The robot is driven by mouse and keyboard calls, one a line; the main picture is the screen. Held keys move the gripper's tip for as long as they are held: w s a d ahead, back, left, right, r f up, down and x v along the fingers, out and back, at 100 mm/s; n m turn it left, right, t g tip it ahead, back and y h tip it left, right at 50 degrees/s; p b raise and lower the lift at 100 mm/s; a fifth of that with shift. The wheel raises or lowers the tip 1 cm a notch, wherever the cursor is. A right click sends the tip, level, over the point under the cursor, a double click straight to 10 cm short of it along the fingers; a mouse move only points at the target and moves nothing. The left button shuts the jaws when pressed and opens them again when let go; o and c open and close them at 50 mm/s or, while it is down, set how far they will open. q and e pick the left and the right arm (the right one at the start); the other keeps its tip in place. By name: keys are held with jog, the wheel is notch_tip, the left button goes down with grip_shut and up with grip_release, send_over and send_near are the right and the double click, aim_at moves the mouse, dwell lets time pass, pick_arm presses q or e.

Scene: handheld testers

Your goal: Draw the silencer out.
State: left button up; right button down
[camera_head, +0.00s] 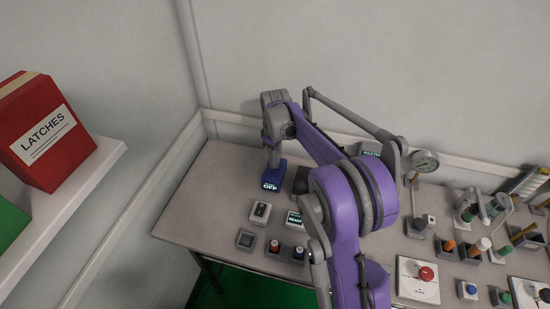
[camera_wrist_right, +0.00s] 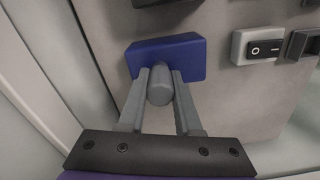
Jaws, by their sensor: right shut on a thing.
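A grey cylindrical knob (camera_wrist_right: 159,90), which I take to be the silencer, stands at a dark blue block in the right wrist view. The blue block (camera_head: 271,179) shows a lit display reading OFF in the head view, near the table's back left. My right gripper (camera_head: 272,158) is over this block, and its fingers (camera_wrist_right: 159,78) are shut on the knob from both sides. I cannot tell how deep the knob sits in the block. In the head view the gripper hides the knob. My left gripper is not in view.
A rocker switch (camera_head: 260,211) and a READY display (camera_head: 294,219) stand close by on the grey table (camera_head: 200,215). A red mushroom button (camera_head: 426,273), a gauge (camera_head: 425,161) and several small testers fill the right side. A wall shelf (camera_head: 80,185) holds a red LATCHES box (camera_head: 45,130).

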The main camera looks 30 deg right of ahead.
jog(key=shift+r, duration=0.15)
dwell(0.4)
jog(key=shift+r+p, duration=1.6)
jog(key=shift+r, duration=0.85)
